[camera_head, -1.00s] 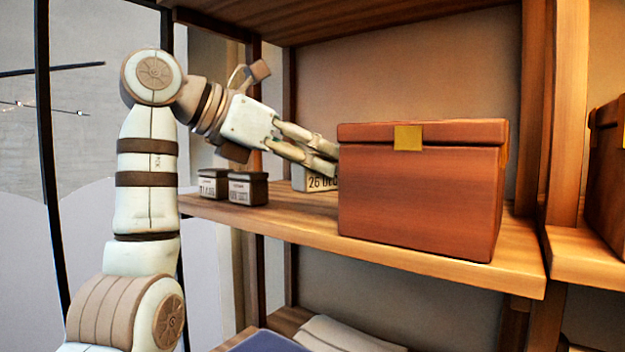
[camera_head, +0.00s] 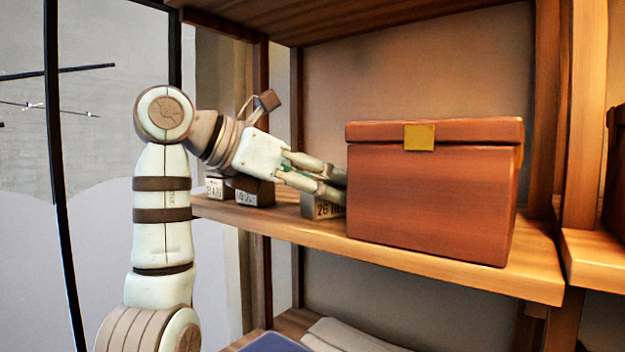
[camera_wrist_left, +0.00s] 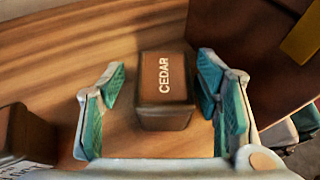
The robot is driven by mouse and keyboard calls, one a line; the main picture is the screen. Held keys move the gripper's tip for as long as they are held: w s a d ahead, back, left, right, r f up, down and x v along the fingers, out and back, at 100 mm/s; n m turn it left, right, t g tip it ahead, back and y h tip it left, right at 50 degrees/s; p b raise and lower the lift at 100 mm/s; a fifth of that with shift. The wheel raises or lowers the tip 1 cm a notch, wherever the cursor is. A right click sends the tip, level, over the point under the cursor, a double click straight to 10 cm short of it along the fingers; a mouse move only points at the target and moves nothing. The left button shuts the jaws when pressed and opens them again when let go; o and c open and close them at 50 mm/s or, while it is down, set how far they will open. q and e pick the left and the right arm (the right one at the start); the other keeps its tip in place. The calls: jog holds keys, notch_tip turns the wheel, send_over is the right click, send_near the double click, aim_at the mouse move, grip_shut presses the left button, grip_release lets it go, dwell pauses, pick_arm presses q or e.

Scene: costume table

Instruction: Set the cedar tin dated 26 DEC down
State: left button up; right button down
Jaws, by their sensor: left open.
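The cedar tin (camera_head: 327,209) stands upright on the wooden shelf (camera_head: 455,268), with "26 DE" readable on its front and its right end hidden behind the big red-brown box (camera_head: 430,205). In the left wrist view its brown lid (camera_wrist_left: 163,78) reads CEDAR. My left gripper (camera_head: 337,187) reaches over it from the left. In the wrist view its teal-padded fingers (camera_wrist_left: 163,88) are open on both sides of the tin, with a gap showing on each side.
Two smaller labelled tins (camera_head: 254,193) stand left of the cedar tin, partly behind my wrist. The large box, with a brass clasp (camera_head: 420,137), stands close on the right. A shelf upright (camera_head: 577,110) bounds the right side. Folded cloth (camera_head: 350,335) lies below.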

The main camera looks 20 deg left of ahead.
pick_arm(q)
jog(key=shift+s+a+r, duration=0.1)
jog(key=shift+r, duration=0.2)
jog(key=b+v, duration=0.1)
jog(key=v, duration=0.1)
jog(key=b+v, duration=0.1)
jog(key=v, duration=0.2)
jog(key=shift+s+a+f, duration=0.1)
jog(key=shift+s+f, duration=0.1)
jog(key=shift+s, duration=0.05)
jog(key=b+v, duration=0.5)
jog(key=v, duration=0.1)
jog(key=shift+r, duration=0.2)
jog(key=shift+s+a, duration=0.1)
jog(key=shift+a, duration=0.1)
